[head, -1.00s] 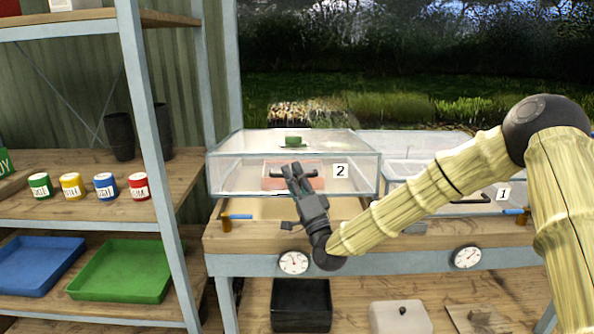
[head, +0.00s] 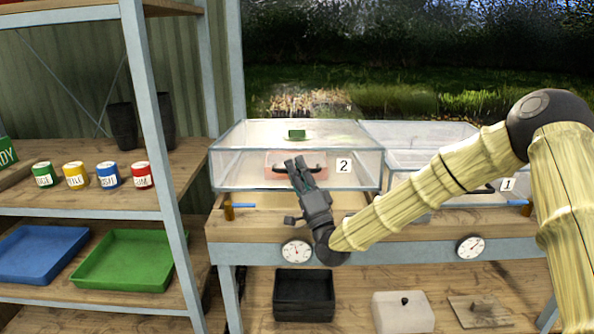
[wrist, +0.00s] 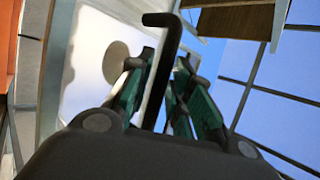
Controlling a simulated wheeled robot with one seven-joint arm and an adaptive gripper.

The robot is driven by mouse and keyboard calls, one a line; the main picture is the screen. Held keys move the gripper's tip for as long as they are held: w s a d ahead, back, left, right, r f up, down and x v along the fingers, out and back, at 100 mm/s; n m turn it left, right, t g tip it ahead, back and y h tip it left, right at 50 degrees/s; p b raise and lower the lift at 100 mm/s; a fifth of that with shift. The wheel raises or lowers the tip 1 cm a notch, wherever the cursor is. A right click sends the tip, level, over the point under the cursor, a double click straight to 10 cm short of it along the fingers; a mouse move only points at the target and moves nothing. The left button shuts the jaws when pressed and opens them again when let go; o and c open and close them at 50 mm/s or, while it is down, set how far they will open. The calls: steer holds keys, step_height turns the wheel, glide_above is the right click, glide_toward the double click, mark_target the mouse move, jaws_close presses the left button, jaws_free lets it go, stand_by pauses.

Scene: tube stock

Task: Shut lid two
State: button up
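Lid two (head: 235,168) is a clear lid with a pale frame and a "2" label (head: 344,166). Its front edge stands raised above the wooden bed frame, with a gap below it. A dark bar handle (head: 316,169) is on its front. My gripper (head: 297,165) is at this handle, coming from the front and below. In the wrist view the black handle (wrist: 163,75) runs between the two green-padded fingers (wrist: 166,85), which look closed about it. The exact contact is partly hidden.
A box labelled "1" (head: 507,184) stands to the right, behind my arm. Blue-handled fittings (head: 240,205) and dials (head: 297,252) are along the bench front. A shelf with cans (head: 108,175) and trays (head: 125,262) stands left.

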steer(key=v, duration=1.2)
steer(key=shift+c, duration=0.5)
